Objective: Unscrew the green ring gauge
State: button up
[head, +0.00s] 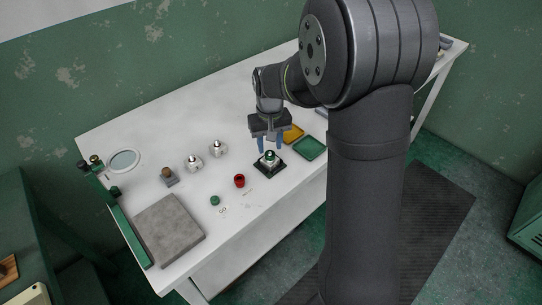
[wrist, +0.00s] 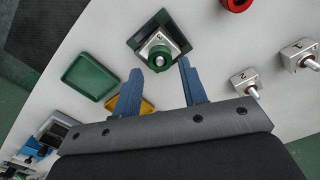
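The green ring gauge (head: 269,154) sits around a metal stud on top of a silver block, which stands on a dark square base (head: 268,171). In the wrist view the green ring (wrist: 150,62) shows around the pale stud, on the silver block (wrist: 157,43). My gripper (head: 270,147) is open, with its blue fingers above and slightly behind the ring. In the wrist view the fingertips (wrist: 160,70) are spread to either side of the ring, apart from it, with nothing between them.
A green tray (head: 309,148) and a yellow tray (head: 293,134) lie right of the base. A red ring (head: 239,181) and a small green piece (head: 214,200) are to the left. Two silver blocks with studs (head: 193,163) (head: 217,148) and a grey plate (head: 170,231) stand further left.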

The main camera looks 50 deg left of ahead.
aim_at(270, 152)
jog(key=m, duration=1.3)
jog(key=shift+m, duration=0.4)
jog(key=shift+f, duration=0.2)
jog(key=shift+f, duration=1.35)
jog(key=c, duration=0.7)
jog(key=n, duration=0.5)
jog(key=shift+c, duration=0.2)
